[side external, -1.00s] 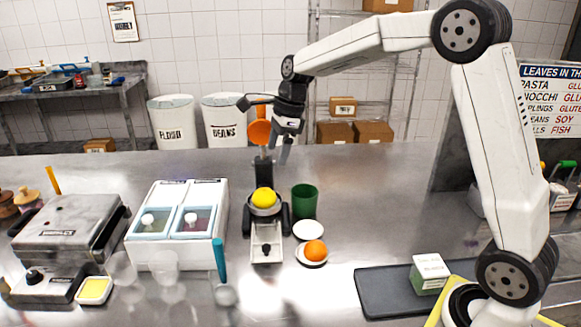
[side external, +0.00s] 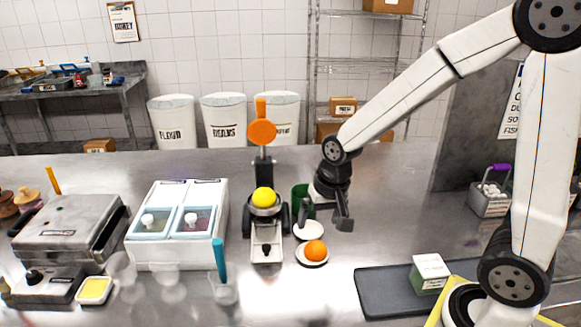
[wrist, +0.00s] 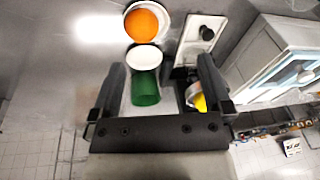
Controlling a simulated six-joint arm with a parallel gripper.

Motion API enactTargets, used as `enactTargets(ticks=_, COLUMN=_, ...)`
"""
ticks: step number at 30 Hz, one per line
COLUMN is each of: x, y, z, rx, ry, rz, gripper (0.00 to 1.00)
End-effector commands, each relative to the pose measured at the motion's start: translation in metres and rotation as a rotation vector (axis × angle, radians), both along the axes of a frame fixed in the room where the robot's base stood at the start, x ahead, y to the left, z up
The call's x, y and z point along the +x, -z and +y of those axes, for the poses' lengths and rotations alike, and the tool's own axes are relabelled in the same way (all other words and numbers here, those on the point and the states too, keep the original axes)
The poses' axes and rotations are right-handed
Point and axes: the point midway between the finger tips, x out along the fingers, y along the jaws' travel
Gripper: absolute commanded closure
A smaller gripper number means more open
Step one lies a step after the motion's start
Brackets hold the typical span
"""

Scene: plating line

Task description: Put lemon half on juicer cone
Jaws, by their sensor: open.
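The yellow lemon half (side external: 264,198) sits dome up on top of the juicer (side external: 267,238), where it hides the cone. In the wrist view the lemon half (wrist: 200,102) is partly covered by my right finger. The juicer's orange press disc (side external: 262,132) is raised above it. My gripper (side external: 327,212) is open and empty, right of the juicer and beside the green cup (side external: 299,190). The wrist view shows its fingers (wrist: 162,64) spread, with the green cup (wrist: 146,88) and the empty white saucer (wrist: 143,57) between them in the picture.
An orange (side external: 316,250) sits on a saucer in front of the empty one. A white two-lid container (side external: 170,255) stands left of the juicer. A dark tray (side external: 385,292) with a box (side external: 430,272) lies at right. The counter behind the tray is clear.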

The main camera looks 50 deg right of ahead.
Motion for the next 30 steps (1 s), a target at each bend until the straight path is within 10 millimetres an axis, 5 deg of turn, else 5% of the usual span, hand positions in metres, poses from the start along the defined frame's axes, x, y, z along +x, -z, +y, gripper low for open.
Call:
enactTargets(ticks=6, x=-0.041, y=0.019, z=0.006, rx=-0.092, ry=-0.344, rz=-0.025, gripper=0.00)
enactTargets(ticks=11, x=-0.056, y=0.026, z=0.008, rx=-0.130, ry=-0.485, rz=-0.037, gripper=0.00)
enactTargets(ticks=30, x=-0.060, y=0.028, z=0.009, rx=-0.141, ry=-0.527, rz=-0.039, gripper=0.00)
